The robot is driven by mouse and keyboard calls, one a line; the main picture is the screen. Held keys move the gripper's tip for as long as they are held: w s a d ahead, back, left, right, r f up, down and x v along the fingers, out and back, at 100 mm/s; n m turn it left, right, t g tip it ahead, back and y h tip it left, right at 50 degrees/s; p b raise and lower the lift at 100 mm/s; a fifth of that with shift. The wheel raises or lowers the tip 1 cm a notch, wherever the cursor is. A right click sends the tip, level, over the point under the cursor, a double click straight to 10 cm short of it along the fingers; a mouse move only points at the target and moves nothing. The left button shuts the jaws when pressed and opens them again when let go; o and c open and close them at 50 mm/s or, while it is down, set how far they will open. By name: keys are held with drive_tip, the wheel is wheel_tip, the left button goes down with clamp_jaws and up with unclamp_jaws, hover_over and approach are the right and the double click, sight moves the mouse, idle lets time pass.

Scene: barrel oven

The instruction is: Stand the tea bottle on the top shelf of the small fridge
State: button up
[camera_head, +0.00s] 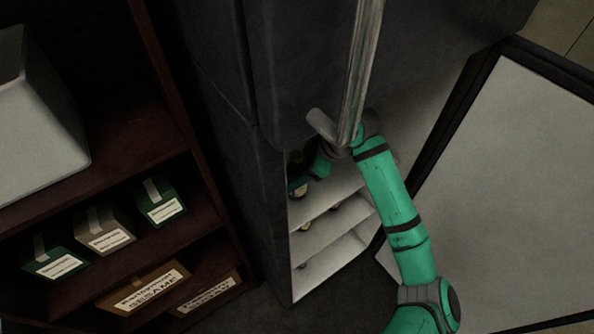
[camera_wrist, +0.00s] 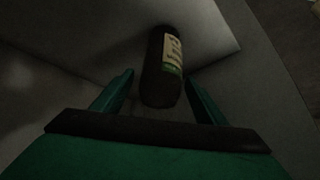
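The tea bottle (camera_wrist: 163,72), dark with a pale green-edged label, is in the wrist view just ahead of and between my fingertips. My gripper (camera_wrist: 158,80) is open, with dark gaps between each finger and the bottle. In the head view my green arm reaches into the open small fridge (camera_head: 335,215), and the gripper is at the top shelf level, mostly hidden by the fridge body. A dark item with a pale label (camera_head: 299,188) shows there at the shelf's left end; it seems to be the bottle. I cannot tell if its base rests on the shelf.
The open fridge door (camera_head: 500,180) stands to the right of my arm. Small items sit on the lower fridge shelves. A dark wooden rack (camera_head: 125,135) with several labelled boxes stands at the left.

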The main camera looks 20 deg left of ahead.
drive_tip(key=shift+d+r, duration=0.1)
drive_tip(key=shift+r, duration=0.15)
drive_tip(key=v, duration=0.7)
drive_tip(key=shift+d, duration=0.1)
drive_tip(key=shift+r, duration=0.1)
idle(0.3)
